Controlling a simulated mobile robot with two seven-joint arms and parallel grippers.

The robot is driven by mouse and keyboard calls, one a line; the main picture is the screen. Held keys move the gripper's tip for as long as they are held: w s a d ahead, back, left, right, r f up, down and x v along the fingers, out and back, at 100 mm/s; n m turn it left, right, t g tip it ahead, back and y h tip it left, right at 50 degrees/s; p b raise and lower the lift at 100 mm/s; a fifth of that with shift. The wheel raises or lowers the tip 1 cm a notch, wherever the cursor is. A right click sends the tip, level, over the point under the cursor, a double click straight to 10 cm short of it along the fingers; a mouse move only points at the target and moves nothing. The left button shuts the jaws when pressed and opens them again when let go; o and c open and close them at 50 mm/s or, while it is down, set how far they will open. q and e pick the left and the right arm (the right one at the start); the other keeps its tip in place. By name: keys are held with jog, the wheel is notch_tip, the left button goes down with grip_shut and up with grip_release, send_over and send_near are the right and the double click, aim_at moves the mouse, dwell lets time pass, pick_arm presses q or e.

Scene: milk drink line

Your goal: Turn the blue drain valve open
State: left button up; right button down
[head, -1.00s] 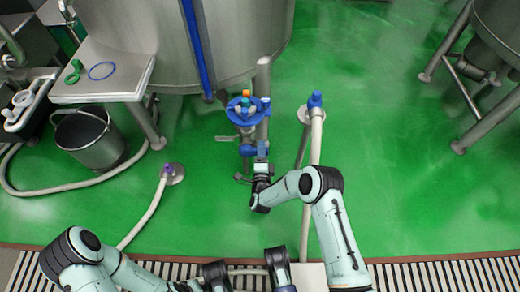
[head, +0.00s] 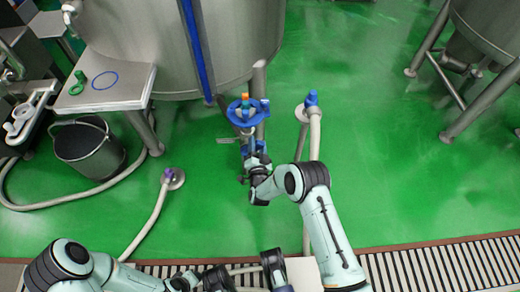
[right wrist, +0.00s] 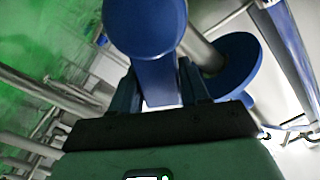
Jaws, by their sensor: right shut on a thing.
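In the right wrist view the blue handle (right wrist: 146,28) fills the top middle, with a rounded end and a flat neck between the fingers. My right gripper (head: 254,153) is at the handle. It also shows in the right wrist view (right wrist: 160,92), with one dark finger on each side of the blue neck, shut on it.
A steel table (head: 125,82) with a green part and a blue ring stands at left, above a grey bucket (head: 88,150). A hose with a purple end (head: 170,176) and a blue-topped hose (head: 312,98) flank the valve. Open green floor lies at right.

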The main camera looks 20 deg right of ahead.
jog(key=shift+w+a+r+n, duration=0.1)
jog(key=shift+a+r+n, duration=0.3)
jog(key=shift+n, duration=0.5)
jog(key=shift+w+a+r+n, duration=0.1)
jog(key=shift+a+n, duration=0.35)
jog(key=shift+n, duration=0.45)
jog(key=shift+w+a+r+n, duration=0.15)
jog(key=shift+a+n, duration=0.4)
jog(key=shift+n, duration=0.55)
pick_arm(q)
jog(key=shift+w+r, duration=0.15)
jog(key=shift+w, duration=0.05)
pick_arm(e)
jog(key=shift+w+a+n, duration=0.1)
jog(key=shift+a+n, duration=0.3)
jog(key=shift+n, duration=0.6)
jog(key=c, duration=0.6)
grip_release()
jog(key=shift+c, duration=0.2)
